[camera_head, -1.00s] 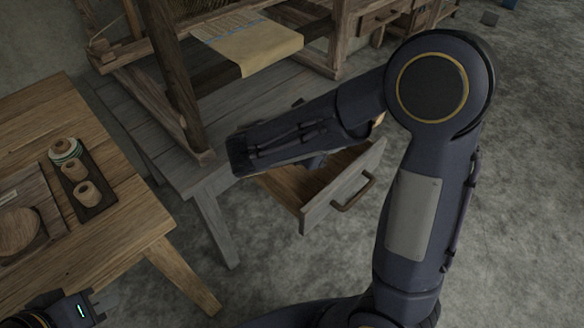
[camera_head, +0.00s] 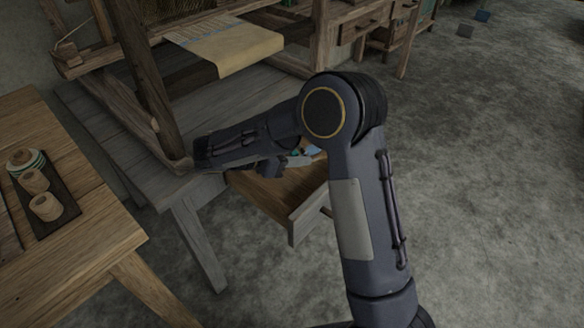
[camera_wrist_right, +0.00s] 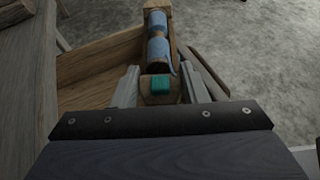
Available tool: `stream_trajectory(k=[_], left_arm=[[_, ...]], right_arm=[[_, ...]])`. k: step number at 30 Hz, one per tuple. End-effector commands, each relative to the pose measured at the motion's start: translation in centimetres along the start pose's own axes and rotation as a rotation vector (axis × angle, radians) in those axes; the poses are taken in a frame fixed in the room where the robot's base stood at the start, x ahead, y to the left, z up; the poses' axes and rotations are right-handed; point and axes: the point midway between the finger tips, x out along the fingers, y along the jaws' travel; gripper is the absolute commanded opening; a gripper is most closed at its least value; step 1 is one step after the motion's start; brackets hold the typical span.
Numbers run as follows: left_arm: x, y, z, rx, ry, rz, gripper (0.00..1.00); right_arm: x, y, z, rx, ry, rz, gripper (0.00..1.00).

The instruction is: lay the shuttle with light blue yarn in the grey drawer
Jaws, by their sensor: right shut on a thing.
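The shuttle with light blue yarn (camera_wrist_right: 158,48) is wooden, with a teal patch near its close end. My right gripper (camera_wrist_right: 162,84) is shut on it around that end. In the head view a bit of the light blue shuttle (camera_head: 312,150) shows behind my forearm, by the right gripper (camera_head: 288,162). The grey drawer (camera_head: 309,212) is pulled out from the grey table, with a brown inside. The shuttle is over the drawer's opening; I cannot tell whether it touches the bottom. The drawer's inner side (camera_wrist_right: 95,65) shows left of it. My left gripper is out of view.
The handloom (camera_head: 150,85) stands on the grey table (camera_head: 105,130). A wooden table at the left holds a dark tray (camera_head: 62,212) with spools. Open floor lies to the right. My right arm hides part of the drawer.

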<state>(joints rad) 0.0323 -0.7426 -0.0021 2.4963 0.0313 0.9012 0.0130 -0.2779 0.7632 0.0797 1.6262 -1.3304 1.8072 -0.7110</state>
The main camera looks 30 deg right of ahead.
Motion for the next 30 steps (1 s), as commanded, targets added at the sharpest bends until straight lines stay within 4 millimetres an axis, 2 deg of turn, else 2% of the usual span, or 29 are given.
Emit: stream_trajectory(k=[8,15,30], left_arm=[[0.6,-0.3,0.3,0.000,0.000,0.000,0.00],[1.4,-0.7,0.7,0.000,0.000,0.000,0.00],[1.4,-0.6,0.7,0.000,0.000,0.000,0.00]], right_arm=[[0.7,1.4,-1.6,0.001,-0.001,0.001,0.14],[2.0,1.7,-4.6,-0.001,0.000,0.000,0.14],[2.2,1.7,-5.3,0.000,-0.001,0.001,0.14]])
